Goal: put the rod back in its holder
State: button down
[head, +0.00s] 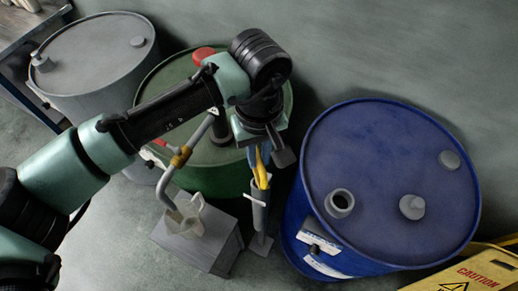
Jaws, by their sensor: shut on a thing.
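My gripper (258,154) points down in front of the green drum and is shut on the rod (261,172). The rod's visible part is yellow, just below the fingers. The holder (258,215) is a slim grey upright tube on a small flat base, directly below my gripper in the picture. The rod's lower end meets the holder's mouth in this view. I cannot tell how deep it sits inside. My wrist hides the rod's top.
A blue drum (385,165) with an open neck stands close on the right. A green drum (185,110) is behind my arm, with a bent pump pipe (165,190) over a jug (188,212) on a grey block (205,248). A grey drum (95,55) and a yellow caution sign (475,272) stand farther out.

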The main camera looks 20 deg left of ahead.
jog(key=shift+f+b, duration=1)
jog(key=shift+f, duration=1.15)
jog(key=c, duration=0.8)
grip_release()
jog(key=shift+o, duration=0.2)
